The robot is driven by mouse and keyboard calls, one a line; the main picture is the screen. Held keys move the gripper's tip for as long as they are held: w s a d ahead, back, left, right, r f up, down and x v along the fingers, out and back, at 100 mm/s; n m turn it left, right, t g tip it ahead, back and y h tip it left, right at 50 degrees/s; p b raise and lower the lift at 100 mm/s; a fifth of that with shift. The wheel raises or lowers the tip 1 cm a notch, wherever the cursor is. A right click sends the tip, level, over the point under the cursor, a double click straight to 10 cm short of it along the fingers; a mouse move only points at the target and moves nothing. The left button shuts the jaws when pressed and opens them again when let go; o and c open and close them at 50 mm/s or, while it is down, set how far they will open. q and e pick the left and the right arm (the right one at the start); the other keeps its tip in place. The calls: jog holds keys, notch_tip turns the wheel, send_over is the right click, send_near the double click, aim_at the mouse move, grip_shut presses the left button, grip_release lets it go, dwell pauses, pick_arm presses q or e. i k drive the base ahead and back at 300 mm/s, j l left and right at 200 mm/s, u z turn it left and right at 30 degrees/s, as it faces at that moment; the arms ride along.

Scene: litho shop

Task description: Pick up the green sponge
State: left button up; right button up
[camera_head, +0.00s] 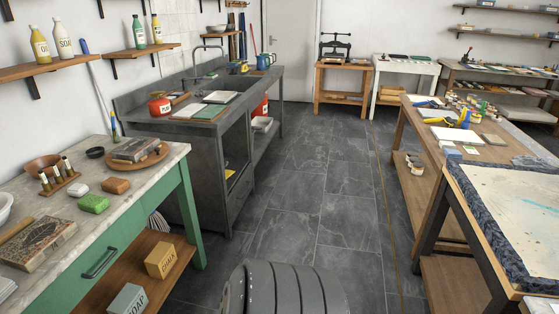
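A green sponge (93,203) lies flat on the marble top of a green table (190,212) at the left. A brown-orange block (116,185) sits just behind and right of it, and a small white piece (77,190) just behind and left. Nothing covers the sponge. Neither of my grippers is in view.
A rack of small bottles (59,181), a round wooden board (140,166) and a large old book (35,243) share the tabletop. A grey sink unit (205,150) stands behind. The tiled floor (305,195) between the left and right tables is clear.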

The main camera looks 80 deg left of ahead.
aim_at(95, 204)
jog(key=u, duration=1.1)
jog(key=l+u, duration=0.1)
jog(key=u, duration=0.45)
jog(key=i+u, duration=0.1)
jog(key=u, duration=0.45)
jog(key=l+u, duration=0.1)
jog(key=u, duration=2.1)
jog(key=k+l, duration=0.05)
